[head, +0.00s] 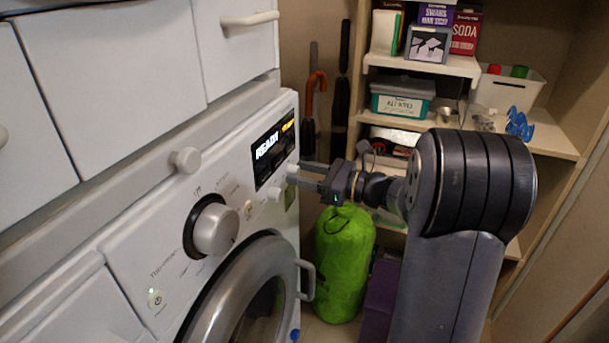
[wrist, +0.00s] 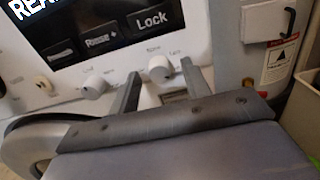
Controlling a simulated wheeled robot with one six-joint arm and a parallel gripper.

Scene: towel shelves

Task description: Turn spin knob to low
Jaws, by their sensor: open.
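The white washing machine (head: 130,245) has two small white knobs below its display: a left knob (head: 275,194) and a right knob (head: 293,169). In the wrist view the left knob (wrist: 94,87) stands clear of my fingers. The right knob (wrist: 160,68) shows between my fingertips, one finger on each side; I cannot tell whether they touch it. My gripper (head: 296,176) is open at the panel. The small labels around the knobs are too blurred to read, so I cannot tell which is the spin knob or its setting.
The display (head: 273,150) reads READY. A large dial (head: 215,229) and the round door (head: 245,295) with its handle (head: 306,280) lie below left. A green bag (head: 344,262) stands beside the machine. Shelves (head: 548,135) with boxes stand behind my arm.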

